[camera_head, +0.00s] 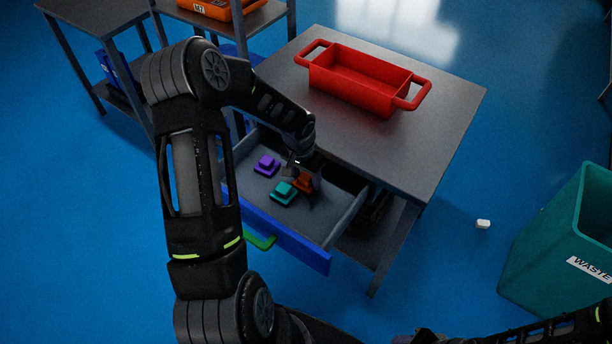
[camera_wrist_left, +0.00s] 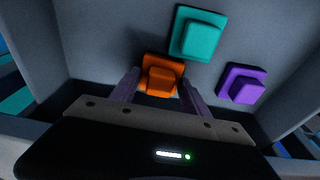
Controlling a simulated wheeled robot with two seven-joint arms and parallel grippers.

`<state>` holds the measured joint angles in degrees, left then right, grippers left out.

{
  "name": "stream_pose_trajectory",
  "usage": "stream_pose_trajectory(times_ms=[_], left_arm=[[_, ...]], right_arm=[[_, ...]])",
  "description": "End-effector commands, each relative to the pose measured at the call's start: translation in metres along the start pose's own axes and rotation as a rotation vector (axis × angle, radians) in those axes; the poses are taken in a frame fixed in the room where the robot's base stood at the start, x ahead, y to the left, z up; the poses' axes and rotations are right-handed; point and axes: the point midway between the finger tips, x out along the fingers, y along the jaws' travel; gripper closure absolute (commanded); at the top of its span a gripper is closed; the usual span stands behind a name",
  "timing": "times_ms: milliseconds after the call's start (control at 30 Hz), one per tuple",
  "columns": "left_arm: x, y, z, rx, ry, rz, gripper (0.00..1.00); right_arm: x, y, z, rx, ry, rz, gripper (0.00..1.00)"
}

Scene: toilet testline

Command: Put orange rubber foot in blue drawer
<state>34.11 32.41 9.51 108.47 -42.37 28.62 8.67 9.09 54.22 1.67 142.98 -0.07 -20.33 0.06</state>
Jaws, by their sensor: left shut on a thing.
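The blue drawer (camera_head: 285,238) is pulled open under the grey table, and its inside floor shows in the left wrist view (camera_wrist_left: 120,22). My left gripper (camera_head: 304,176) reaches down into the drawer. In the left wrist view its fingers (camera_wrist_left: 160,86) are on both sides of the orange rubber foot (camera_wrist_left: 160,77) and shut on it. The orange foot also shows in the head view (camera_head: 304,184), partly covered by the gripper. I cannot tell whether it touches the drawer floor. My right gripper is not clearly in view.
A teal foot (camera_head: 284,193) and a purple foot (camera_head: 267,166) lie in the drawer near the gripper. A red tray (camera_head: 362,80) stands on the table (camera_head: 450,95). A teal waste bin (camera_head: 560,240) stands at right. A small white object (camera_head: 483,224) lies on the floor.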

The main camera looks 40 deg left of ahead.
Motion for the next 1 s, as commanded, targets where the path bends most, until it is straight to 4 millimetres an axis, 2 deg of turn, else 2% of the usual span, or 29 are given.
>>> stream_pose_trajectory(times_ms=[100,133,367,767,867,1000], left_arm=[[0.004,0.000,0.001,0.000,0.000,0.000,0.90],[0.003,0.000,0.000,0.000,0.000,0.000,0.44],[0.002,0.000,0.001,0.000,0.000,0.000,0.26],[-0.003,0.000,0.000,0.000,0.000,0.000,0.24],[-0.013,-0.001,0.000,-0.001,0.001,-0.002,0.24],[-0.038,-0.001,-0.001,-0.001,0.003,-0.002,0.24]], right_arm=[[0.004,0.002,0.000,0.000,0.000,0.000,0.57],[0.003,0.001,0.000,0.000,0.000,0.000,0.57],[0.003,0.001,0.000,0.000,0.000,0.000,0.57],[-0.001,-0.001,0.000,0.000,0.000,0.000,0.57],[0.000,0.000,0.000,0.000,0.000,0.000,0.57],[0.000,0.000,0.000,0.000,0.000,0.000,0.57]])
